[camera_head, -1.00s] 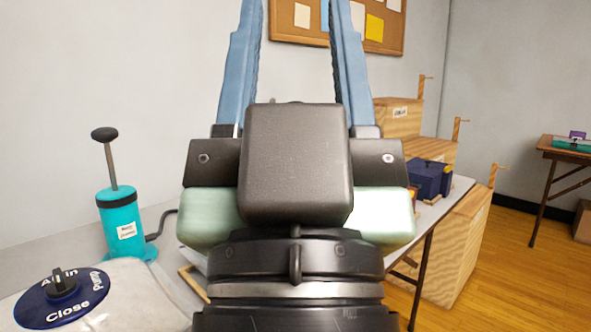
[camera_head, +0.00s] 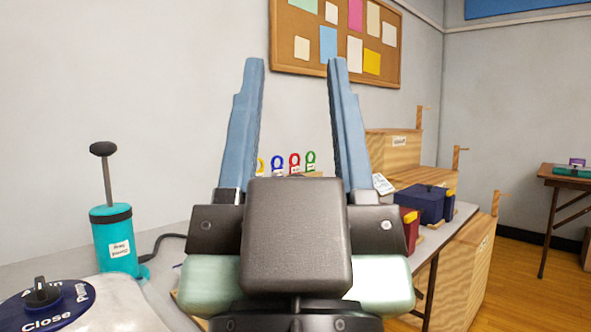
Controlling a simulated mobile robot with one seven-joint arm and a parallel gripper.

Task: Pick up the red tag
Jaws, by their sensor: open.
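The red tag (camera_head: 294,159) has a ring-shaped top and stands upright in a row of similar tags on the table, beyond my gripper. A blue tag (camera_head: 277,162) is just left of it, a green tag (camera_head: 310,158) just right, and a yellow tag (camera_head: 260,164) at the far left, partly covered by my left finger. My gripper (camera_head: 296,66) is open and empty, its two blue fingers pointing up and away. In the picture the tags show between the fingers, low down; my gripper body hides their lower parts and base.
A teal pump (camera_head: 117,240) and a white bag with a dark blue valve dial (camera_head: 43,303) are at the left. A navy box (camera_head: 424,204) and a red box (camera_head: 408,228) sit on the table (camera_head: 462,214) at the right. Wooden crates (camera_head: 393,147) stand beyond.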

